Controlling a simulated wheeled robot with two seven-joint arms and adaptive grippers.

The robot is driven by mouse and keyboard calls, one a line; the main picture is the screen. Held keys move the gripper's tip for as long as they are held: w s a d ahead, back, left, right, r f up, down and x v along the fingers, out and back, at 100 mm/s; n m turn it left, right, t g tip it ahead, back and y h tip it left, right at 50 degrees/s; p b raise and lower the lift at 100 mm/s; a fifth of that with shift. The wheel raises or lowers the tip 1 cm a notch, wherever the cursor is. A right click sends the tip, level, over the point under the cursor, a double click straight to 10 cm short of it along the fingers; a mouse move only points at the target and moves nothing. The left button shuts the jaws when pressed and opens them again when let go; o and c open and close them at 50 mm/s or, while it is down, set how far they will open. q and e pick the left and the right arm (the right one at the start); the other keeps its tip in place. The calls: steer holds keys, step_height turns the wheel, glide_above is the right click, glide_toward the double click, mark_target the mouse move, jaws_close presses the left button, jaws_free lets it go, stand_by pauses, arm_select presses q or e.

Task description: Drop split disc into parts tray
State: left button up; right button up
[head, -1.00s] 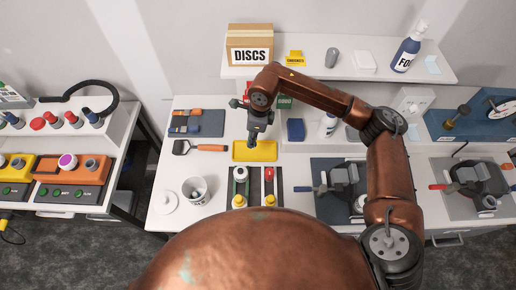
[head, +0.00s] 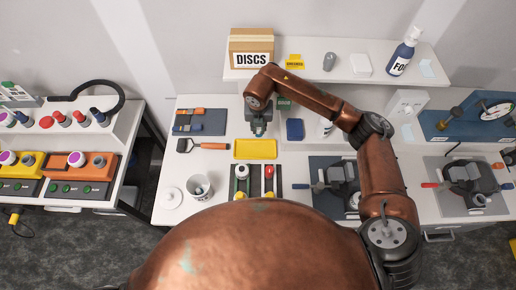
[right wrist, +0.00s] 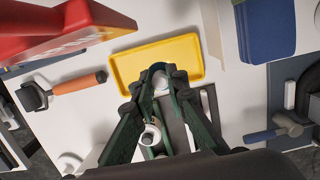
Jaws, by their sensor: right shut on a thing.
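The parts tray appears to be the yellow tray (head: 255,149), shallow and rectangular, with nothing seen in it. It also shows in the right wrist view (right wrist: 185,60). My right gripper (head: 259,131) is just behind the tray's far edge in the head view. In the right wrist view its green fingers converge (right wrist: 155,78) in front of the tray's near left part. A small curved dark-grey piece, apparently the split disc (right wrist: 154,68), shows at the fingertips, partly hidden by them. I cannot tell its height above the tray. My left gripper is not in view.
A dark stand with a white and a red knob (head: 269,171) is in front. A blue container (head: 295,129) is to the right. A shelf with a DISCS box (head: 251,50) is behind.

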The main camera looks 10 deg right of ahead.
steer(key=shift+f+b, duration=1.3)
steer(key=shift+f, duration=1.65)
steer(key=o, duration=0.8)
steer(key=shift+r, duration=0.1)
steer(key=r, duration=0.4)
steer(key=s+r, duration=0.1)
steer(key=r, duration=0.6)
steer(key=shift+s+a+r, duration=0.2)
steer(key=shift+s+r, duration=0.15)
steer(key=shift+s, duration=0.05)
